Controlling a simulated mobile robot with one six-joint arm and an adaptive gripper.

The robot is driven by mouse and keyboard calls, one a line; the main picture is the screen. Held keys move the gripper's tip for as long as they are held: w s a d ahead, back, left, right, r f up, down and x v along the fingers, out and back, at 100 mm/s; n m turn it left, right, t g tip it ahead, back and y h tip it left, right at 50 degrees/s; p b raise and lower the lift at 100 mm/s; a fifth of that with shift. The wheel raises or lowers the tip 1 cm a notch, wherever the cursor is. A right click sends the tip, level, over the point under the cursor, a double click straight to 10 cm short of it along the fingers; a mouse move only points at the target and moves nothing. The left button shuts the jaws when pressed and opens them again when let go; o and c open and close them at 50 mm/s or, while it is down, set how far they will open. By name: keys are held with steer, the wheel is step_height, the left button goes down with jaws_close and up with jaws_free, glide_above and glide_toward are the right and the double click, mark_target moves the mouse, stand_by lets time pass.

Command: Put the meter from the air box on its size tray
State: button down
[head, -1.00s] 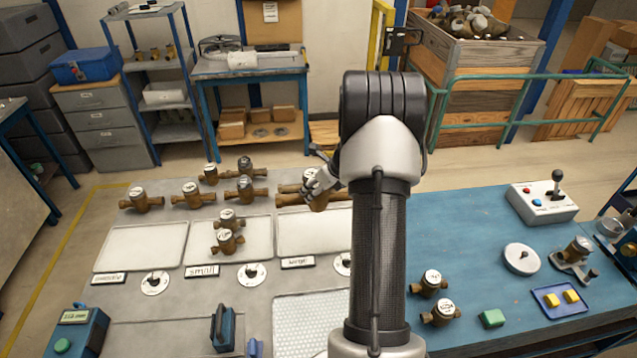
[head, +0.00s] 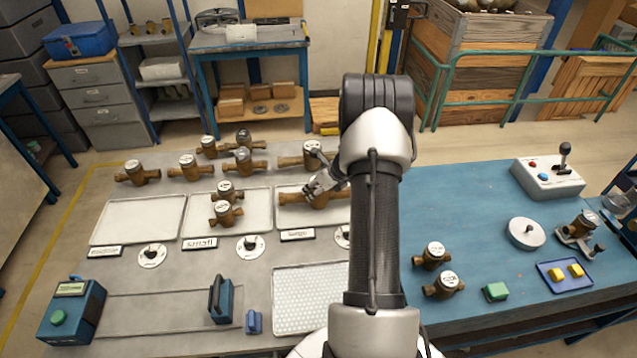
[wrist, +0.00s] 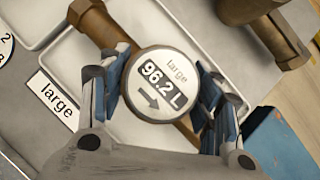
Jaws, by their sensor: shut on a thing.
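My gripper (head: 325,182) is shut on a brown meter with a white dial (wrist: 162,84). The dial reads "large" and 96.2 L in the wrist view, with one finger on each side. In the head view this meter (head: 296,197) lies crosswise over the large tray (head: 292,220), within its outline; whether it touches the tray floor I cannot tell. The "large" label (wrist: 54,98) stands at the tray's front edge. The small tray (head: 250,232) holds two small meters (head: 225,191). The left tray (head: 138,221) is empty.
Another large meter (head: 313,157) stands close behind the large tray. Several meters (head: 187,168) stand in rows behind the other trays. A perforated white tray (head: 300,300) lies in front.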

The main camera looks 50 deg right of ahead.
steer(key=shift+d+r, duration=0.1)
steer(key=c, duration=1)
jaws_free()
steer(key=shift+f, duration=0.2)
steer(key=o, duration=0.5)
steer(key=shift+s+r, duration=0.2)
steer(key=shift+r, duration=0.3)
steer(key=p+v, duration=0.2)
steer(key=v, duration=0.9)
steer(key=shift+s+r, duration=0.1)
steer(key=shift+r, duration=0.05)
